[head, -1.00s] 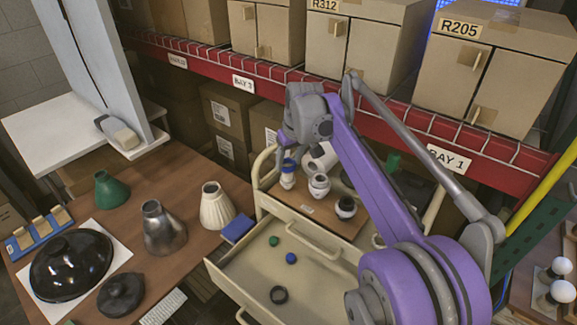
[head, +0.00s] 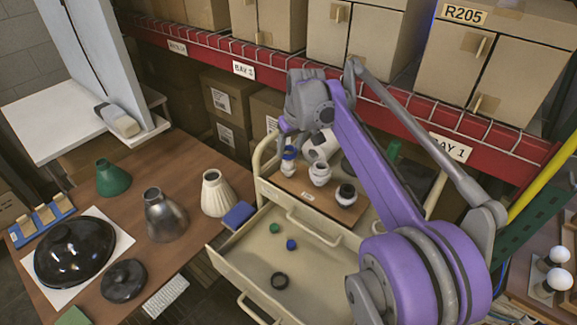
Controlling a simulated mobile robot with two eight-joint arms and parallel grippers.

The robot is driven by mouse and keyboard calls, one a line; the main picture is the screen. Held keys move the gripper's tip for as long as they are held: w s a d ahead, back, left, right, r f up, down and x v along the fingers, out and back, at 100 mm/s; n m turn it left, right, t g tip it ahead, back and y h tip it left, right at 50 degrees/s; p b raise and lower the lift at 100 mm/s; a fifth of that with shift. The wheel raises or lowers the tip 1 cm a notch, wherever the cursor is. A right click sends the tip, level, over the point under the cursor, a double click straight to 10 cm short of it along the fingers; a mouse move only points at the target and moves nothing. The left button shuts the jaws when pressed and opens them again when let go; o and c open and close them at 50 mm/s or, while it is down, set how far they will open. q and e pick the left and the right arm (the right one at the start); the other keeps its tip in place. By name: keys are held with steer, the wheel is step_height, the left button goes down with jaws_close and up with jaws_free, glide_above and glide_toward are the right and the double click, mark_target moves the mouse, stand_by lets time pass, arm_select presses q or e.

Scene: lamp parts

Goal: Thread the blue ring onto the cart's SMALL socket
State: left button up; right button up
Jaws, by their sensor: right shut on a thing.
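The cart (head: 231,262) stands in the middle with a wooden board on top. Several white sockets stand on the board. The small socket (head: 288,169) is the narrow one at the left, upright. The blue ring (head: 289,154) shows around the upper part of the small socket. Whether it rests there or is still clear of it I cannot tell. My right gripper (head: 287,142) is just above, shut on the blue ring, its fingertips mostly hidden by its own wrist. A wider socket (head: 320,173) and a dark-topped socket (head: 346,195) stand to the right. My left gripper is out of view.
A wooden table (head: 200,250) at left holds lampshades and a blue block (head: 238,215). A red shelf rail (head: 290,88) runs behind the cart.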

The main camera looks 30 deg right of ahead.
mark_target(290, 159)
steer(key=shift+f, duration=0.1)
steer(key=shift+f+b, duration=0.65)
steer(key=shift+f, duration=0.65)
steer(key=shift+f, duration=0.6)
stand_by(0.9)
steer(key=o, duration=0.7)
steer(key=shift+c, duration=0.2)
jaws_close()
steer(key=shift+f, duration=0.1)
steer(key=shift+a, duration=0.1)
